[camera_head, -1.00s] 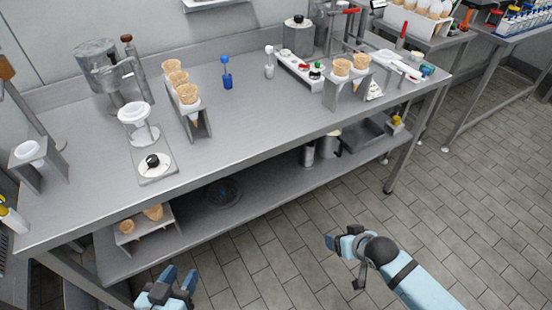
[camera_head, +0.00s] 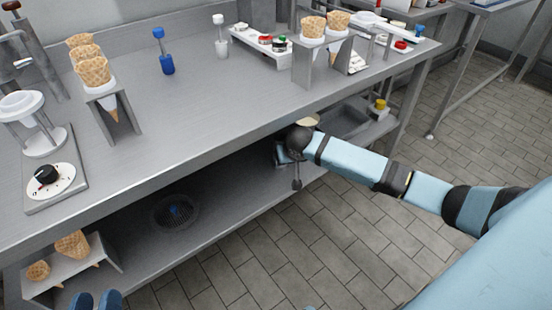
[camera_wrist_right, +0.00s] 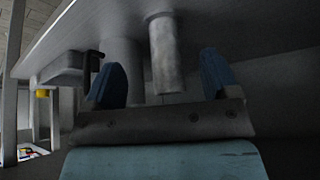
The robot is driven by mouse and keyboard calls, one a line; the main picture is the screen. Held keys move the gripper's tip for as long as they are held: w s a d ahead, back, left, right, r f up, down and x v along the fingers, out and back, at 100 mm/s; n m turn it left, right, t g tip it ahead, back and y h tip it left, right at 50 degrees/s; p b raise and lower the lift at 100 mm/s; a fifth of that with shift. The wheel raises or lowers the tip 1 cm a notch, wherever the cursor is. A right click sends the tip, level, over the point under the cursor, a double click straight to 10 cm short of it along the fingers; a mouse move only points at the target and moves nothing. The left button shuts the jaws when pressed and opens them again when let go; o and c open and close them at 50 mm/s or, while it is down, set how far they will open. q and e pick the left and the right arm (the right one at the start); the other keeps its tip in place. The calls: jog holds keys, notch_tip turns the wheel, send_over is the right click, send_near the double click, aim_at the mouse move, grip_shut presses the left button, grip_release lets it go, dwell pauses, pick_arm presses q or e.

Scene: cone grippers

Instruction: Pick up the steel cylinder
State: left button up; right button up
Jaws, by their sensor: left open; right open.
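In the right wrist view, a plain grey steel cylinder (camera_wrist_right: 165,55) stands upright between the lines of my right gripper's two blue fingers (camera_wrist_right: 162,82), beyond their tips. The fingers are apart with nothing held between them. A second, wider grey cylinder (camera_wrist_right: 122,68) is behind it to the left, partly covered by the left finger. In the head view, my right gripper (camera_head: 281,155) is at the lower shelf's front edge, mostly hidden by its own wrist. The cylinder is hidden there behind the arm. My left gripper (camera_head: 97,301) is open and empty at the bottom left edge.
The table top (camera_head: 215,110) overhangs the lower shelf (camera_head: 235,185). A grey tray (camera_head: 345,118) and a yellow-topped item (camera_head: 379,107) are on the shelf to the right. A round dark drain-like dish (camera_head: 175,212) and a cone rack (camera_head: 65,268) are to the left.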

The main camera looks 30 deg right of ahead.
aim_at(281, 140)
jog(key=w+d+b, duration=0.1)
jog(key=w, duration=0.2)
jog(key=w+d+b, duration=0.1)
jog(key=w, duration=0.2)
jog(key=w+d+f+b, duration=0.1)
jog(key=w+b, duration=0.1)
jog(key=w, duration=0.1)
jog(key=shift+w, duration=0.15)
jog(key=shift+f, duration=0.15)
pick_arm(q)
jog(key=shift+d+f+m+h, duration=0.3)
jog(key=shift+d+f+h, duration=0.25)
jog(key=shift+f, duration=0.3)
pick_arm(e)
jog(key=shift+c, duration=0.2)
pick_arm(q)
jog(key=shift+d, duration=0.1)
pick_arm(e)
jog(key=shift+w, duration=0.1)
grip_shut()
